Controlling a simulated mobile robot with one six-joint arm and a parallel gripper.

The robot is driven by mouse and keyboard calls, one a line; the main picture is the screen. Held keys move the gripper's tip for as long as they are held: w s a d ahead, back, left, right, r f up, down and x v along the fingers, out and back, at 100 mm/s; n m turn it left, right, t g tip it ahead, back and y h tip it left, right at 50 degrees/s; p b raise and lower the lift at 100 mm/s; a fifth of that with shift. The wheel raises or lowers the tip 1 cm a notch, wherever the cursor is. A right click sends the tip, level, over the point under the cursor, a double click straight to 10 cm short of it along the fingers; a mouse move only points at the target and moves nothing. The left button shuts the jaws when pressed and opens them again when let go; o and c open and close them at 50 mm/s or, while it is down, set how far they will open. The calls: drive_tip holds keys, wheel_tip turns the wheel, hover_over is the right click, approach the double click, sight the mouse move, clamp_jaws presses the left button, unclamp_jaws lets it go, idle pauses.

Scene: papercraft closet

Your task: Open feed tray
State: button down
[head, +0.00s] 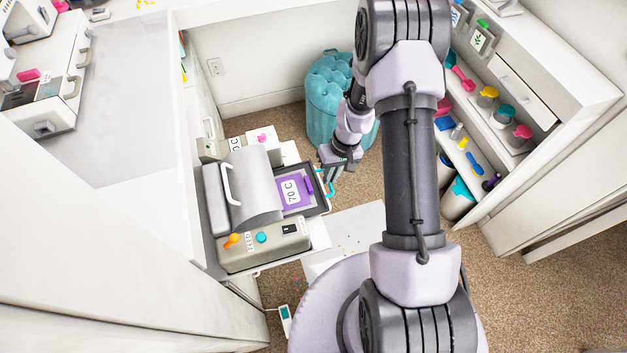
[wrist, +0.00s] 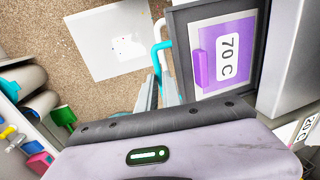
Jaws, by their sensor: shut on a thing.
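The feed tray (head: 320,203) is a dark frame at the right side of a grey machine (head: 262,247), and it also shows in the wrist view (wrist: 178,50). A purple plate (head: 295,191) marked "70 C" lies in it. A teal handle (head: 331,188) is on the tray's outer edge; it also appears in the wrist view (wrist: 157,58). My gripper (head: 327,172) is at this handle, with its fingers (wrist: 163,93) shut on it. The wrist housing hides part of the fingers in the wrist view.
The machine stands on a low white shelf beside a white cabinet. A teal tufted stool (head: 328,95) is behind my arm. A white sheet (head: 350,235) lies on the carpet. Shelves with colourful containers (head: 487,97) are at right.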

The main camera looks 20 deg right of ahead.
drive_tip(key=shift+d, duration=1.2)
drive_tip(key=c, duration=1.8)
unclamp_jaws()
drive_tip(key=d+r+p, duration=0.3)
drive_tip(key=r+p, duration=0.3)
drive_tip(key=r, duration=1.1)
drive_tip(key=shift+d, duration=0.15)
